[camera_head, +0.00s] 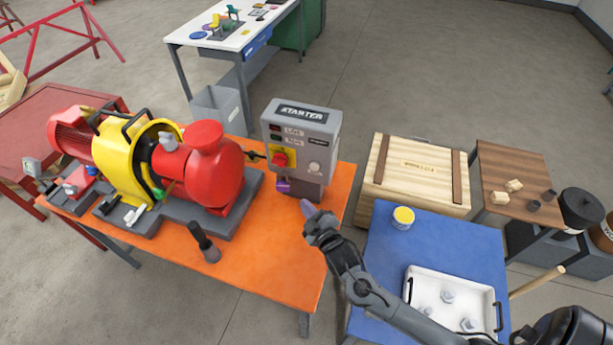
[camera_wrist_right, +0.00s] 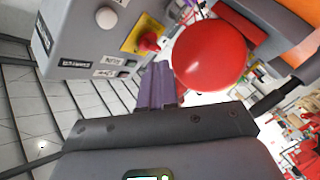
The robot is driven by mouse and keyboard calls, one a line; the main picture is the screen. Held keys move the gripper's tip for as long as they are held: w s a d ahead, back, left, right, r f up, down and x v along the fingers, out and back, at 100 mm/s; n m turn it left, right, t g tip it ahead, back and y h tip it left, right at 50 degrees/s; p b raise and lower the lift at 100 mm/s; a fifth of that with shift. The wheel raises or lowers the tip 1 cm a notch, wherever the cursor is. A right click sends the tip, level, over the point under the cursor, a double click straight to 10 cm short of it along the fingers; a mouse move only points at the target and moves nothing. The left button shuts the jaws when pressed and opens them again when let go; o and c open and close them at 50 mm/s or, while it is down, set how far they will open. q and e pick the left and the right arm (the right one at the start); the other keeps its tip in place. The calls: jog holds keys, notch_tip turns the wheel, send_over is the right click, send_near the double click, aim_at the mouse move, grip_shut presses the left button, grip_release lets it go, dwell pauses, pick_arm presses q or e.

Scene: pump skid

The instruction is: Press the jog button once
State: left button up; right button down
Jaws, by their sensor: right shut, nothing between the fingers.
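The grey starter box (camera_head: 302,140) stands upright at the back right of the orange table. It also shows tilted in the wrist view (camera_wrist_right: 82,50). Its front has a pale round button (camera_head: 315,168) at lower right, seen in the wrist view too (camera_wrist_right: 106,17). A red knob on a yellow plate (camera_head: 280,159) is beside it. No label reading jog is legible. My right gripper (camera_head: 307,208) is shut and empty, its purple fingers together, in front of and below the box, apart from the button. The fingers also show in the wrist view (camera_wrist_right: 155,82). My left gripper is not seen.
A red and yellow pump (camera_head: 210,170) fills the left of the orange table (camera_head: 270,255). A black upright tool (camera_head: 204,242) stands at its front. A blue table (camera_head: 380,240) and wooden crate (camera_head: 415,190) are to the right.

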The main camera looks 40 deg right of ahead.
aim_at(314, 166)
pick_arm(q)
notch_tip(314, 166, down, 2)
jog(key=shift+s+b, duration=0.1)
jog(key=shift+b, duration=0.5)
pick_arm(e)
jog(key=shift+w+d+r+t, duration=0.15)
jog(key=shift+w+r, duration=0.15)
jog(key=shift+w, duration=0.25)
jog(key=shift+w+a+r+t, duration=0.15)
jog(key=shift+w+r, duration=0.1)
jog(key=shift+w, duration=0.25)
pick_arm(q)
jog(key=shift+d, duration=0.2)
pick_arm(e)
jog(key=shift+d, duration=0.1)
pick_arm(q)
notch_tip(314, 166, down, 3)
jog(key=b, duration=0.2)
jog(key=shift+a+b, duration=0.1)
jog(key=shift+b, duration=0.3)
pick_arm(e)
jog(key=w+d, duration=0.4)
jog(key=d, duration=0.3)
jog(key=shift+w+d, duration=0.25)
jog(key=shift+w, duration=0.05)
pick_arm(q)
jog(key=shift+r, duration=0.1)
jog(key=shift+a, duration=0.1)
